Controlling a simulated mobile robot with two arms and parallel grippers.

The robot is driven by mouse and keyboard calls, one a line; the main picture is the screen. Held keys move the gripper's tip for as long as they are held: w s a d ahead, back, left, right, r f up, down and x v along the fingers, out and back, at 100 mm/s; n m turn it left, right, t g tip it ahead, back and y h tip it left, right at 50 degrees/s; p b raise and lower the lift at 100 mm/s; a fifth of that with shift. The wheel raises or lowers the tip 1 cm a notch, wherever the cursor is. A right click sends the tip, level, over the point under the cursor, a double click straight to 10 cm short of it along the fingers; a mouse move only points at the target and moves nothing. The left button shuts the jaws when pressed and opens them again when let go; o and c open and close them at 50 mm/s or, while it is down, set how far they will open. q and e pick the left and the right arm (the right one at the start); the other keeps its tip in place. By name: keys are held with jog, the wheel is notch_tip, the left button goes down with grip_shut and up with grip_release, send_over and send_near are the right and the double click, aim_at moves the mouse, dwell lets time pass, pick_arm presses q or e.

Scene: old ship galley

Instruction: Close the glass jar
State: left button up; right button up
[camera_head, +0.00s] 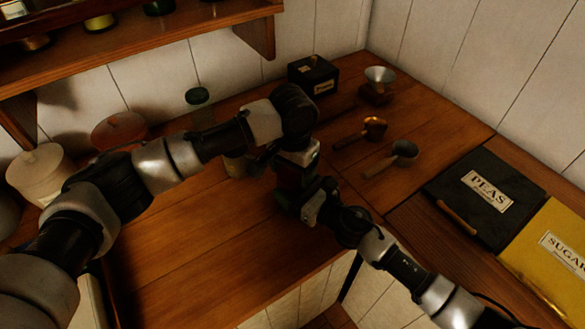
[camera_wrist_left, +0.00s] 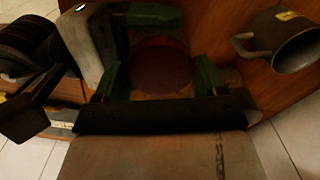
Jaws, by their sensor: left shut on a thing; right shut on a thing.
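In the head view both my grippers meet over the middle of the wooden counter. My left gripper (camera_head: 292,172) comes from above, its arm hiding much of what is between them. In the left wrist view its green fingers (camera_wrist_left: 160,78) are shut on either side of a round, dark reddish lid-like thing (camera_wrist_left: 160,62). My right gripper (camera_head: 308,203) reaches in from the lower right, close beneath the left one. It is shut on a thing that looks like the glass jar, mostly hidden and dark. I cannot tell whether lid and jar touch.
A green-topped jar (camera_head: 198,97), a red pot (camera_head: 120,130) and a cream canister (camera_head: 40,172) stand at the back left. Black PEAS (camera_head: 483,196) and yellow SUGAR (camera_head: 550,250) containers lie farther right. The front counter is clear.

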pick_arm(q)
jog(key=o, duration=1.1)
jog(key=shift+r, duration=0.1)
notch_tip(320, 180, up, 12)
jog(key=shift+f, duration=0.1)
pick_arm(e)
jog(key=o, duration=1.7)
jog(key=shift+o, duration=0.2)
jog(key=shift+d, duration=0.1)
